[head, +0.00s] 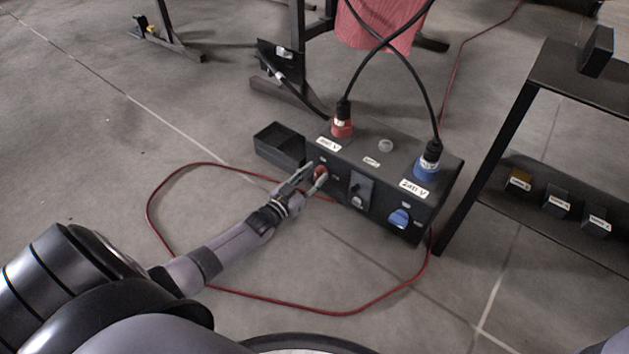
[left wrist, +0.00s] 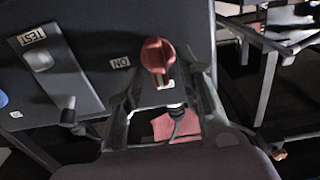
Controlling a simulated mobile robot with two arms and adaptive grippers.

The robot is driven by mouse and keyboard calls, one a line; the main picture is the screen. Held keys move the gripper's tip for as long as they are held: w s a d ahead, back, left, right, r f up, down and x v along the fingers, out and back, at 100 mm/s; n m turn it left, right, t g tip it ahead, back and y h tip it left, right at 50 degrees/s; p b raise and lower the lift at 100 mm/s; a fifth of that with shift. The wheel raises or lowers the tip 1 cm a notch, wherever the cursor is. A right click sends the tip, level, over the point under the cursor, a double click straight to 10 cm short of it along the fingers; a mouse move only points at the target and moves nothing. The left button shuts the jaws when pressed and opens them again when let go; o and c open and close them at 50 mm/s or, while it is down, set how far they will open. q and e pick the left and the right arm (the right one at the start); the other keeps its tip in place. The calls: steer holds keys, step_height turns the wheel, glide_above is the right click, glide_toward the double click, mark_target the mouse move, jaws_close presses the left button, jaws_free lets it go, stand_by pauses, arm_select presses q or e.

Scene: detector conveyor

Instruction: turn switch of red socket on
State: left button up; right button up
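The dark power box (head: 375,165) stands on the floor, with a red plug (head: 342,127) and a blue plug (head: 428,160) on top. The red switch (head: 320,173) is on its front face below the red plug; it also shows in the left wrist view (left wrist: 157,57). There its pale mark is at the knob's lower end, and an upside-down ON label (left wrist: 121,62) is to its left. My left gripper (head: 311,177) is open, its fingers on either side of the red switch. I cannot tell whether they touch it. My right gripper is not in view.
A blue switch (head: 399,219) and a middle panel with a small lever (head: 358,201) are on the same face. A small black bin (head: 280,143) stands left of the box. A red cable (head: 300,305) loops on the floor. A black shelf (head: 540,215) is at right.

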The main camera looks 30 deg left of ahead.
arm_select(q)
steer(key=shift+w, duration=0.3)
steer(key=shift+c, duration=0.4)
jaws_close()
